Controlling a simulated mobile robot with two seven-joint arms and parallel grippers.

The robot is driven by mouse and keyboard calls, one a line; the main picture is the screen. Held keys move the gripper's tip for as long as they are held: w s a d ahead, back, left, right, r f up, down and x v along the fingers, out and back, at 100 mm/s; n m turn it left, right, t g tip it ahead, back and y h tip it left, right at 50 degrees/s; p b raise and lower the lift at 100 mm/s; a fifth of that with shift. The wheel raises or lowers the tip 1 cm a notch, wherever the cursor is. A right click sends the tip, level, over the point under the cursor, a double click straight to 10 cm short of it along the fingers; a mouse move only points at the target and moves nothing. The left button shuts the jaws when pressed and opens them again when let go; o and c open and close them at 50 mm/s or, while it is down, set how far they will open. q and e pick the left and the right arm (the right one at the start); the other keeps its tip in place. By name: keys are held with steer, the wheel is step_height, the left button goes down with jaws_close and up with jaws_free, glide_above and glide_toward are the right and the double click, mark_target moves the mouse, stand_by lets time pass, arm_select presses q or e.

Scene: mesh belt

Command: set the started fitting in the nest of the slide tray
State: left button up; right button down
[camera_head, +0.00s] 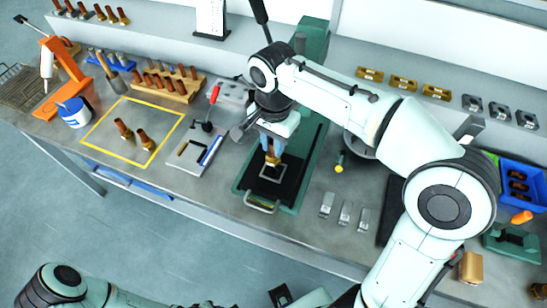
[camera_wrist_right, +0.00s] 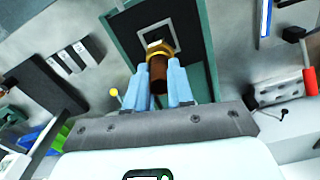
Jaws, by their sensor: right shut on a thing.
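The started fitting, a copper-brown stub with a brass collar, is in my right gripper (camera_head: 270,143). The fitting (camera_head: 273,158) also shows in the wrist view (camera_wrist_right: 158,70), held between the blue fingers (camera_wrist_right: 160,88), brass end away from the gripper. The slide tray (camera_head: 289,192) is a dark plate in the green press. Its nest, a pale square frame (camera_head: 273,173), is just beyond the fitting. In the wrist view the nest (camera_wrist_right: 157,32) also lies beyond the brass end; the gap is hard to judge. My left arm shows at the lower left; its gripper is not visible.
The green press column (camera_head: 313,40) rises behind the tray. A grey fixture with a red-handled lever (camera_head: 214,94) stands to the left. A yellow-outlined area (camera_head: 105,130) holds two copper fittings. Several small metal blocks (camera_head: 345,212) lie right of the tray.

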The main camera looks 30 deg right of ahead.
arm_select(q)
steer(key=shift+s+f+b, duration=0.3)
steer(key=shift+f+b, duration=0.05)
steer(key=shift+f, duration=0.15)
arm_select(e)
steer(key=shift+f, duration=2.45)
steer(key=shift+f, duration=0.1)
steer(key=shift+f, duration=0.15)
arm_select(q)
steer(key=shift+f, duration=0.15)
arm_select(e)
steer(key=c, duration=1)
jaws_free()
steer(key=shift+r, duration=0.2)
step_height(320, 180, up, 12)
steer(key=p, duration=0.2)
steer(key=shift+p, duration=0.3)
arm_select(q)
steer(key=w+r, duration=0.2)
steer(key=r, duration=0.1)
steer(key=shift+r, duration=0.2)
